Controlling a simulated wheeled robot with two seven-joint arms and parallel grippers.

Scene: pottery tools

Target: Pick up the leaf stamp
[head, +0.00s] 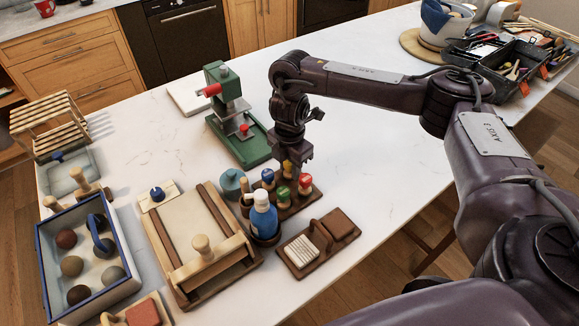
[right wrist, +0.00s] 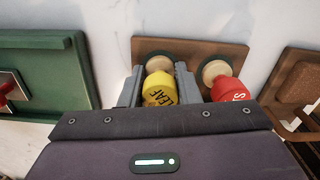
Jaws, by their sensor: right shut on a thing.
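The leaf stamp (right wrist: 160,89) has a yellow top marked "LEAF" and a pale wooden neck with a dark round base. In the right wrist view it stands between the two fingers of my right gripper (right wrist: 158,80), which is shut on it. In the head view the right gripper (head: 291,164) reaches down at the stamp rack, and only a bit of the yellow top (head: 287,167) shows. The stamp appears upright at the brown wooden rack (right wrist: 196,48); whether its base touches the rack is hard to tell. My left gripper is not in view.
A red stamp (head: 305,181) stands close beside the gripper, with a blue stamp (head: 268,176) and a green stamp (head: 283,193) near. A green press (head: 238,120) stands behind, a blue-and-white bottle (head: 263,216) in front. The counter (head: 390,165) is clear to the right.

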